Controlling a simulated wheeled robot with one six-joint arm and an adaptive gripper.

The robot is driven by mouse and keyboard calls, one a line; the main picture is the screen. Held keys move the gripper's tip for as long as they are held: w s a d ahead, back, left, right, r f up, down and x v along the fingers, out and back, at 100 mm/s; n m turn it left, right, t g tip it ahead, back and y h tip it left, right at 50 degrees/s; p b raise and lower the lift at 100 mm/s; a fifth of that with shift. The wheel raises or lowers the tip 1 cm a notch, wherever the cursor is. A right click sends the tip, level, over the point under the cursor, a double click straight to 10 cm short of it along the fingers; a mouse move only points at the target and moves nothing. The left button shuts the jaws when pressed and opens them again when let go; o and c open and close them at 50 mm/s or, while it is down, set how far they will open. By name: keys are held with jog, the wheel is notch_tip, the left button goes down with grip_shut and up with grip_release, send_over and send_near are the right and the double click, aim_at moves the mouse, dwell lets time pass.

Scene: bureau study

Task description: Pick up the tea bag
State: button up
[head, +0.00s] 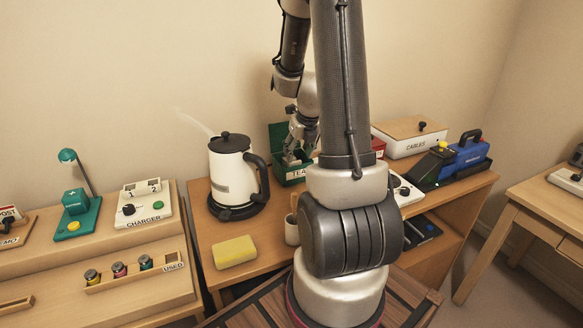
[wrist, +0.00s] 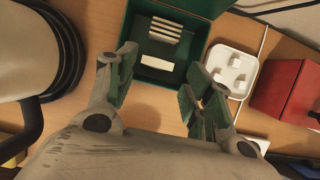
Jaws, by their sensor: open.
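The green tea box (head: 284,181) stands open on the desk, its lid raised, with a TEA label on its front. In the wrist view the box (wrist: 200,38) holds several pale tea bags (wrist: 166,29) in a row at its far side. A single pale piece (wrist: 157,63) lies nearer, inside the box. My gripper (head: 297,157) is over the box; in the wrist view my gripper (wrist: 162,62) has its fingers apart, with nothing held between them. The tea bags are hidden in the head view.
A steaming kettle (head: 233,178) stands left of the box. A yellow sponge (head: 235,251) and a cup (head: 291,231) are at the desk's front.

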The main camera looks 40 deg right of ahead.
aim_at(295, 163)
jog(key=x, duration=0.6)
jog(key=shift+w+f, duration=0.2)
jog(key=shift+f, duration=0.2)
jog(key=c, duration=0.4)
